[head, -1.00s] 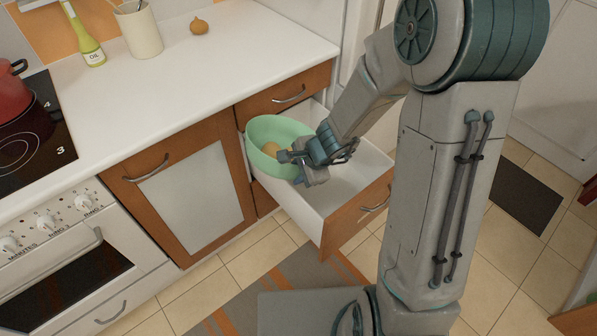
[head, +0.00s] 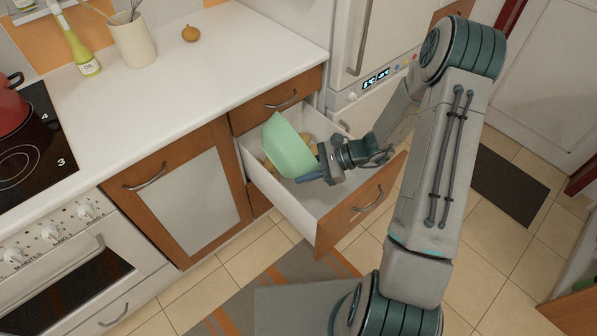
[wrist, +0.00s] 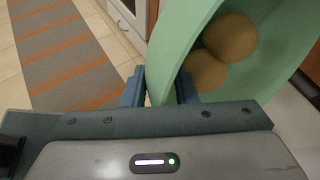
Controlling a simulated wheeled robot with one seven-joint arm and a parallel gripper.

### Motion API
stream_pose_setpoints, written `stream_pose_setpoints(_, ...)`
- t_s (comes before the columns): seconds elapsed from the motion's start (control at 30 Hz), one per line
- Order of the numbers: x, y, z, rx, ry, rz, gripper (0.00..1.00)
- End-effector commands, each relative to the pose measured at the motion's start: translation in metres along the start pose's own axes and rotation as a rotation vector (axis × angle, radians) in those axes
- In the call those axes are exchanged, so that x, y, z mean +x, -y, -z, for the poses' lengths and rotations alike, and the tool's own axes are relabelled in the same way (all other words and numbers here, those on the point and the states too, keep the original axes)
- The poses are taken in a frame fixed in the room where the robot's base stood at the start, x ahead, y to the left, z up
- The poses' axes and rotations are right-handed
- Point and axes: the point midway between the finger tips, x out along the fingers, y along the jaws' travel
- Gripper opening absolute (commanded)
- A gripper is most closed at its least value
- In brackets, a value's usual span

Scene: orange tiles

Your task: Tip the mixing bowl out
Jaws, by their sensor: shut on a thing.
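The mint-green mixing bowl (head: 287,148) is tipped steeply onto its side above the open drawer (head: 337,222) in the head view. My gripper (head: 318,172) is shut on the bowl's rim from the right. In the wrist view my fingers (wrist: 160,90) pinch the wall of the bowl (wrist: 178,38). Two round brown things (wrist: 230,37) lie against each other within the bowl's opening there. In the head view, tan patches show at the bowl's edges, mostly hidden; I cannot tell whether they are in the bowl or the drawer.
A white worktop (head: 200,80) runs behind, with an oil bottle (head: 80,45), a cream utensil pot (head: 133,38) and an onion-like thing (head: 190,34). A hob with a red pot (head: 12,105) is at left. A tall white appliance (head: 372,50) stands behind the drawer.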

Motion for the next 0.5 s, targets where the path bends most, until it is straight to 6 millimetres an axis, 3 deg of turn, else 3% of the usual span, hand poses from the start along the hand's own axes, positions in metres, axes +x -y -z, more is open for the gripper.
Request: stream_pose_setpoints(0.5,-0.028,0.014,0.018,0.145,0.326,-0.007,0.0)
